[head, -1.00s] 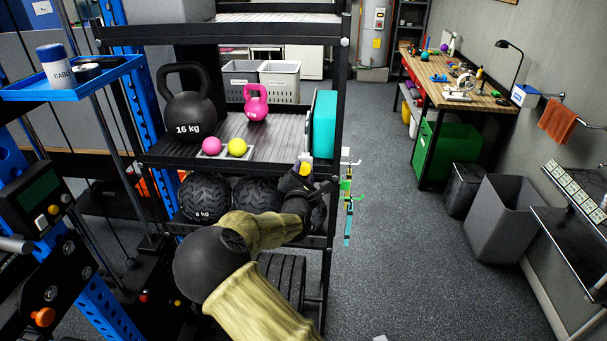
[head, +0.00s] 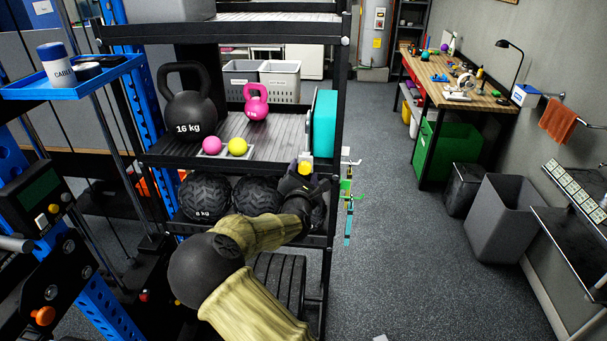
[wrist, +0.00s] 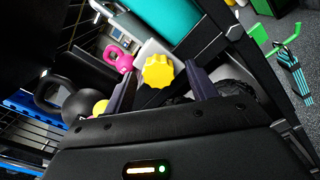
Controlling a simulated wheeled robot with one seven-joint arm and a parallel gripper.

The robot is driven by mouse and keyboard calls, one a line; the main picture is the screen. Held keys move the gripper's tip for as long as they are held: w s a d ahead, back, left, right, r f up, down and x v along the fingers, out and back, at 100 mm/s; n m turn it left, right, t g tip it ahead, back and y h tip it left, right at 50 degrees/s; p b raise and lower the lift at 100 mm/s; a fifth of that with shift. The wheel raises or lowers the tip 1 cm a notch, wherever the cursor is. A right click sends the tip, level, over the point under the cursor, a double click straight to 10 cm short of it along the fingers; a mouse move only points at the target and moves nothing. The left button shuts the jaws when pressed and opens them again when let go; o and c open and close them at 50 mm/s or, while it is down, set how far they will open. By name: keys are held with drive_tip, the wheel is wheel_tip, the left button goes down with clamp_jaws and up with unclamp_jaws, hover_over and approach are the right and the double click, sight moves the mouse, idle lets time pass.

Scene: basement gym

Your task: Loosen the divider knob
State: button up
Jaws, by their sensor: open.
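The divider knob is a yellow lobed knob (wrist: 158,73) on a pale grey block (wrist: 152,50), below a teal panel (wrist: 165,16) in the wrist view. In the head view the knob (head: 305,167) shows small at the right front of the rack's middle shelf, by the lower end of the teal panel (head: 325,124). My gripper (wrist: 160,76) is open, and the knob appears between its two dark fingers. I cannot tell whether either finger touches it. In the head view my gripper (head: 303,178) is just below the knob and partly hides the rack there.
A black kettlebell (head: 188,112), a pink kettlebell (head: 256,103) and two small balls stand on the same shelf, left of the knob. Tread-patterned balls (head: 205,196) sit on the shelf below. Green and teal items (head: 347,190) hang at the rack's right side. The floor to the right is open.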

drive_tip(key=s+b, duration=0.5)
drive_tip(key=s, duration=1.2)
drive_tip(key=shift+s+a, duration=0.2)
drive_tip(key=shift+a, duration=0.1)
drive_tip(key=s+d+f+m+g+h, duration=0.2)
drive_tip(key=s+d+f+m+g, duration=0.1)
drive_tip(key=d+f+m+g, duration=0.9)
drive_tip(key=s+d+r+m+g+y, duration=0.1)
drive_tip(key=s+d+m, duration=0.3)
drive_tip(key=s+m, duration=0.3)
drive_tip(key=s+d+r+m+g+y, duration=0.1)
drive_tip(key=s+d+r+m+g, duration=0.1)
drive_tip(key=s+d+m, duration=0.3)
drive_tip(key=s+m, duration=0.3)
drive_tip(key=m, duration=0.1)
drive_tip(key=shift+s+d+y, duration=0.2)
drive_tip(key=shift+d+y, duration=0.1)
